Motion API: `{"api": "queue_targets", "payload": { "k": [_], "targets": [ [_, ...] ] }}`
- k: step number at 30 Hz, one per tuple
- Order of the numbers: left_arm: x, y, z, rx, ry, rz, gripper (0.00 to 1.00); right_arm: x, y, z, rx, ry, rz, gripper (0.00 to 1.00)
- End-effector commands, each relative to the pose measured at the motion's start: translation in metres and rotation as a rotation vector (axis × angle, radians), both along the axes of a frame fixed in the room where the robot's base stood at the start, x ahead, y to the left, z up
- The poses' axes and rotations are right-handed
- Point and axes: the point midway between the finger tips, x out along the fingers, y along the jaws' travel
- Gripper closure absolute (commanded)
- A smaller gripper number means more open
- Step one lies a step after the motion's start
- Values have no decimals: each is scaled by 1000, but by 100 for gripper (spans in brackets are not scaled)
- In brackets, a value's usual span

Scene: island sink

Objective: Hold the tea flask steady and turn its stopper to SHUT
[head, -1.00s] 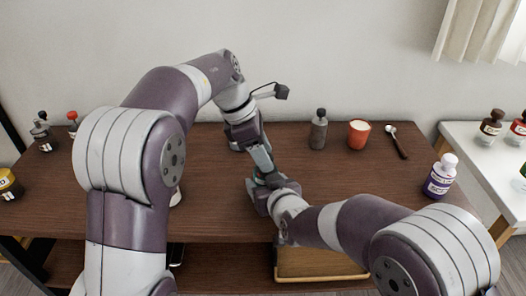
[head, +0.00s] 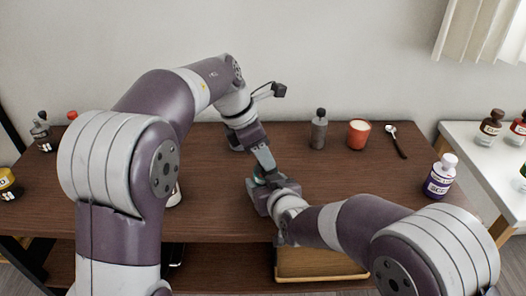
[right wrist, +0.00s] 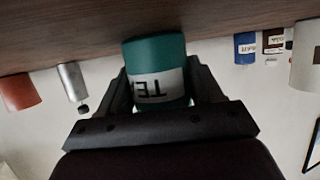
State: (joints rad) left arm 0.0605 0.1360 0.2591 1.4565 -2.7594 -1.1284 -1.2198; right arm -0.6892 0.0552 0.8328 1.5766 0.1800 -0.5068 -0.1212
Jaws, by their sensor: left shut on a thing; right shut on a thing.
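The tea flask is teal with a white band and black letters, upside down in the right wrist view (right wrist: 158,88). In the head view only a little teal of it (head: 258,174) shows between my two hands. My right gripper (right wrist: 158,78) is shut on the flask body, a finger on each side. My left gripper (head: 270,172) reaches down from above onto the flask's top and is shut on the stopper. The stopper itself is hidden by my grippers, so its marks and setting cannot be read.
A grey bottle (head: 318,130), orange cup (head: 359,135), spoon (head: 398,143) and purple-labelled bottle (head: 440,178) stand or lie to the right on the brown table (head: 330,185). More bottles stand at the far left and on the white side table (head: 476,147).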

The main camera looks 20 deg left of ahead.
Motion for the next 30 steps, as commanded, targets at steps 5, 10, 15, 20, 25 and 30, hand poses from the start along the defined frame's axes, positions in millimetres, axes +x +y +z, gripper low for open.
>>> {"api": "queue_targets", "payload": {
  "k": [5,10,15,20,25,30],
  "targets": [
    [-1,-1,0,0,-2,133,94,0,0,-1,-2,1,0,69],
    [-1,-1,1,0,-2,246,94,0,0,-1,-2,1,0,69],
    [-1,-1,1,0,0,331,94,0,0,-1,-2,1,0,69],
    [-1,-1,0,-1,-1,379,94,0,0,-1,-1,2,0,69],
    [-2,-1,1,-1,-3,401,94,0,0,-1,-1,1,-1,69],
    [-2,-1,0,-2,-2,406,94,0,0,-1,-1,2,-1,69]
  ]
}}
